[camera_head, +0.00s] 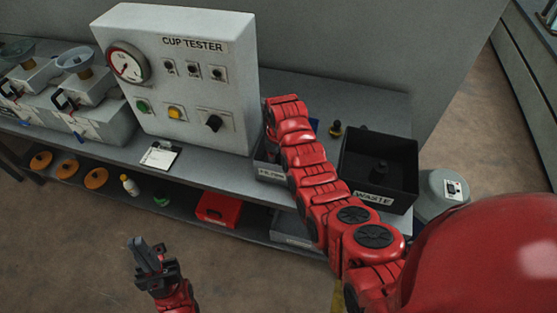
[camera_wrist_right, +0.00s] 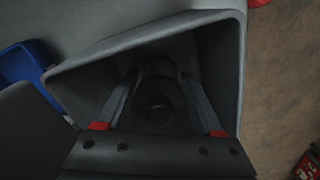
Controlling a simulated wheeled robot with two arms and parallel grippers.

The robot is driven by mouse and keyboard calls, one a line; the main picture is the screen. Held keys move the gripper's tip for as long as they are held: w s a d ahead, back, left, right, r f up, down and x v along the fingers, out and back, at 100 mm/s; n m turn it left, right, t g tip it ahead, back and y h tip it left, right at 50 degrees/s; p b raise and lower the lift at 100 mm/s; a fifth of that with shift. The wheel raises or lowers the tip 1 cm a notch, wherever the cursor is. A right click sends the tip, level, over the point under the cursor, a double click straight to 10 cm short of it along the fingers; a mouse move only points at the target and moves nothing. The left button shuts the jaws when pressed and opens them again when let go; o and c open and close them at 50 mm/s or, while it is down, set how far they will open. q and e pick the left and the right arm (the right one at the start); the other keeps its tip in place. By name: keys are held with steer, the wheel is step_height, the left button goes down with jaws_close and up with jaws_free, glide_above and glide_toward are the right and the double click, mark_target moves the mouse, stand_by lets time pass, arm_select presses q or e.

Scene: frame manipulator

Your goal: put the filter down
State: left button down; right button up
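In the right wrist view, a dark round part (camera_wrist_right: 160,85), which may be the filter, sits between the two fingers of my right gripper (camera_wrist_right: 160,92). The fingers are apart on either side of it, inside a grey open bin (camera_wrist_right: 85,72). It is too dark to tell whether they press on the part. In the head view my right arm hides its own gripper and most of the grey bin (camera_head: 270,172). My left gripper (camera_head: 148,255) hangs over the floor in front of the bench with nothing visible in it; its finger gap is unclear.
A black WASTE bin (camera_head: 372,197) with a dark part inside stands right of my arm. A blue bin (camera_wrist_right: 27,65) adjoins the grey bin. The cup tester (camera_head: 180,75) stands left. A lower shelf holds a red box (camera_head: 217,210), orange discs (camera_head: 96,178) and bottles.

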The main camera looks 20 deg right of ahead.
steer(key=shift+o, duration=0.8)
steer(key=shift+r, duration=0.1)
steer(key=shift+r, duration=0.2)
steer(key=shift+w+r, duration=0.15)
steer(key=shift+r, duration=0.1)
step_height(320, 180, up, 2)
steer(key=shift+r+b, duration=0.25)
steer(key=shift+b, duration=0.4)
step_height(320, 180, up, 3)
steer(key=shift+r+p, duration=0.1)
steer(key=shift+p, duration=0.55)
step_height(320, 180, up, 6)
steer(key=p, duration=0.5)
